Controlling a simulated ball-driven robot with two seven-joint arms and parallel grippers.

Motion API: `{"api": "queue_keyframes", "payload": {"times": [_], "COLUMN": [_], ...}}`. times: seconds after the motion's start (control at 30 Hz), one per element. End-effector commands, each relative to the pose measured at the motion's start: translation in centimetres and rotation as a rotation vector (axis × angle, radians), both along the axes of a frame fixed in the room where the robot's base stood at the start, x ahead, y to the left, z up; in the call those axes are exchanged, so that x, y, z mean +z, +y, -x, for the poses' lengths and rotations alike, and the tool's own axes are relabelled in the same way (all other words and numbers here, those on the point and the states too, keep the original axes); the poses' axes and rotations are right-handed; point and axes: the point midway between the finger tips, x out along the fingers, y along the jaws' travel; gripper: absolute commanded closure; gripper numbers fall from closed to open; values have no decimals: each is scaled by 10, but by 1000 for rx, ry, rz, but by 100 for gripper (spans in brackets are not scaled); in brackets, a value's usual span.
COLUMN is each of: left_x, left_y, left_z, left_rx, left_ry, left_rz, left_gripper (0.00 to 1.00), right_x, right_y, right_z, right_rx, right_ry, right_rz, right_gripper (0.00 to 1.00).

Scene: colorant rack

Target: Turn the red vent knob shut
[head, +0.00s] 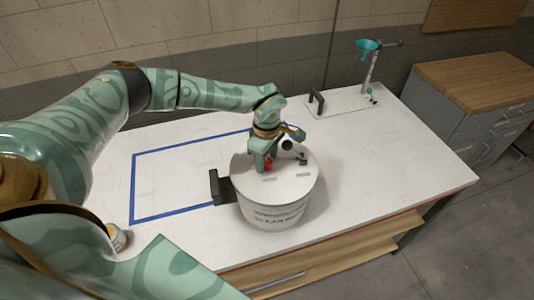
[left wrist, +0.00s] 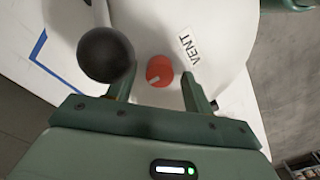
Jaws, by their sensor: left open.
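The red vent knob (head: 268,164) sits on the lid of a white drum (head: 272,213) in the head view. In the left wrist view the knob (left wrist: 160,71) has a pale pointer mark and lies beside a VENT label (left wrist: 189,47). My left gripper (head: 264,157) is open over the lid. In the left wrist view its two fingers (left wrist: 156,82) stand either side of the knob, with gaps visible on both sides. I cannot tell whether the fingertips are down at the knob's height. My right gripper does not show.
A dark ball-shaped knob (left wrist: 105,54) is close to one finger. A black block (head: 220,187) stands beside the drum. Blue tape (head: 133,190) marks the white table (head: 345,185). A teal funnel stand (head: 368,52) is at the back; the right of the table is clear.

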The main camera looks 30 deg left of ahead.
Motion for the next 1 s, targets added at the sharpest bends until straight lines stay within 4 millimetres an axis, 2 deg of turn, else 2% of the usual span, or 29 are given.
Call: {"api": "queue_keyframes", "payload": {"times": [0.17,0.5,0.7,0.83,1.0], "left_x": [18,107,147,159,163], "left_y": [0,0,0,0,0], "left_z": [-1,-1,-1,-1,0], "left_rx": [0,0,0,0,0], "left_ry": [-4,-7,-4,-2,0], "left_rz": [0,0,0,0,0], "left_gripper": [48,48,48,48,48], "right_x": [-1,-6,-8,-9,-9], "right_y": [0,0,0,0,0], "right_z": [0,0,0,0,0], "right_rx": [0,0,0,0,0], "right_ry": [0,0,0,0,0], "right_rz": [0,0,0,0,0], "right_gripper": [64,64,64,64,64]}}
